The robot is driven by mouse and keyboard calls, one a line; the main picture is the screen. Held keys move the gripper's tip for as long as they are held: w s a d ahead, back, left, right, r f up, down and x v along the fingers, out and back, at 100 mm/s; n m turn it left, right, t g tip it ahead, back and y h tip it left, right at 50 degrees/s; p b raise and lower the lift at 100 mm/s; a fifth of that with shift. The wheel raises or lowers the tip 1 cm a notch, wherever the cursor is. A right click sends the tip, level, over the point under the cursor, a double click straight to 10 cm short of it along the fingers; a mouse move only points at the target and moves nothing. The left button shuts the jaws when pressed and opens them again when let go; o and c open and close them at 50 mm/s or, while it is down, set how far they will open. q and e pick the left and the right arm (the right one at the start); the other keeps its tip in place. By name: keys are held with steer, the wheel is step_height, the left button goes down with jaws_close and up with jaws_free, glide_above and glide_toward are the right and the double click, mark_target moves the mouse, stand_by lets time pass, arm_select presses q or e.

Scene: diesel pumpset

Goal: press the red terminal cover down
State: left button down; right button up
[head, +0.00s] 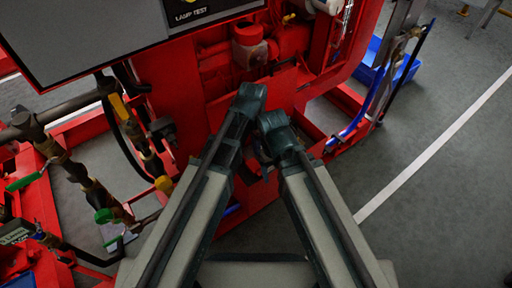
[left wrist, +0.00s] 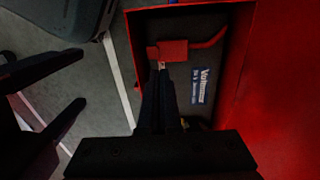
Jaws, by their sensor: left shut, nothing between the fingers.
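The red terminal cover (left wrist: 174,51) is a small red block in the left wrist view, with a red cable running off to the right. It sits on a dark battery (left wrist: 222,68) with a blue and white "Voltmax" label, inside a red tray (left wrist: 135,45). My left gripper (left wrist: 162,68) is shut and empty, its tips at the near edge of the cover; I cannot tell whether they touch it. My right gripper (left wrist: 83,78) shows at the left of that view, its fingers apart and empty. In the head view, my arms hide the cover.
A red pumpset frame (head: 185,75) with a grey panel (head: 100,30) stands ahead. Pipes with green and yellow handles (head: 92,190) are at the left. A blue bin (head: 405,72) is at the back right. The grey floor (head: 440,200) at the right is clear.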

arm_select(q)
step_height(320, 180, up, 6)
steer(key=p, duration=0.5)
steer(key=shift+r, duration=0.25)
steer(key=s+a+n+t, duration=0.1)
steer(key=s+a+n, duration=0.1)
steer(key=a+n, duration=0.45)
steer(key=s+a+n, duration=0.2)
steer(key=a+n, duration=0.2)
steer(key=a, duration=0.6)
steer(key=s+d+r+m+p, duration=0.1)
steer(key=d+r+p, duration=0.2)
steer(key=r+p, duration=0.5)
steer(key=s+d+r+m+y+p, duration=0.1)
steer(key=d+r+p, duration=0.3)
steer(key=r+p, duration=0.4)
steer(key=s+d+r+m+p, duration=0.1)
steer(key=s+d+r+p, duration=0.2)
steer(key=r+p, duration=0.5)
steer(key=shift+s+d+g+y, duration=0.25)
steer(key=shift+d+g+y, duration=0.05)
steer(key=shift+d, duration=0.15)
steer(key=shift+d+m, duration=0.1)
steer(key=shift+m, duration=0.15)
